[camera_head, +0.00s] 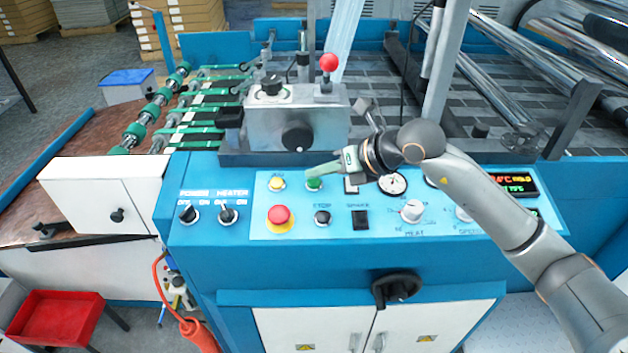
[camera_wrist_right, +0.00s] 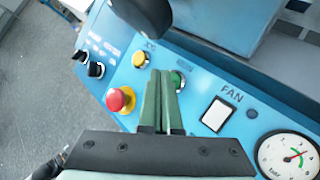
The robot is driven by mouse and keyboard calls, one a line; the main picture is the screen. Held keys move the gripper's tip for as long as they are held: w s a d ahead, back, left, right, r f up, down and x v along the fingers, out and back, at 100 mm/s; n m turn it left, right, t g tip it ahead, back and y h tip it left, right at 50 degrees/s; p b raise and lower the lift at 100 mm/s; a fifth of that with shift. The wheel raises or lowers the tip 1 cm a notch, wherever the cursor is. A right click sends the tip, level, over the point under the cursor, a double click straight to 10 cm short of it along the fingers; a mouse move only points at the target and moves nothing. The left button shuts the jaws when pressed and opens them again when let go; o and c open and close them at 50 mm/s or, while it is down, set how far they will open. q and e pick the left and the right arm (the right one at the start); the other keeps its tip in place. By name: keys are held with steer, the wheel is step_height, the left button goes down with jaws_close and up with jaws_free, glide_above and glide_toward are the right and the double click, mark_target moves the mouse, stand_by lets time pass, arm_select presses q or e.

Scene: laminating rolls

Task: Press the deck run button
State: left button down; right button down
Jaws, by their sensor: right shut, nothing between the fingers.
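The green button (camera_head: 314,184) sits in the top row of the light blue control panel (camera_head: 390,222), right of the yellow button. In the right wrist view the green button (camera_wrist_right: 179,80) is partly hidden by the fingers, and its label is too small to read surely. My right gripper (camera_head: 313,172) is shut and empty, its green fingertips right at the button. In the wrist view the shut fingertips (camera_wrist_right: 161,74) lie just left of the button and overlap its edge. Whether they touch it I cannot tell. My left gripper is not in view.
A metal housing (camera_head: 297,118) with a red ball lever (camera_head: 328,63) stands behind the panel.

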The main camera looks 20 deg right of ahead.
steer(key=shift+w+f+b, duration=0.1)
steer(key=shift+f+b, duration=0.25)
steer(key=shift+f, duration=0.05)
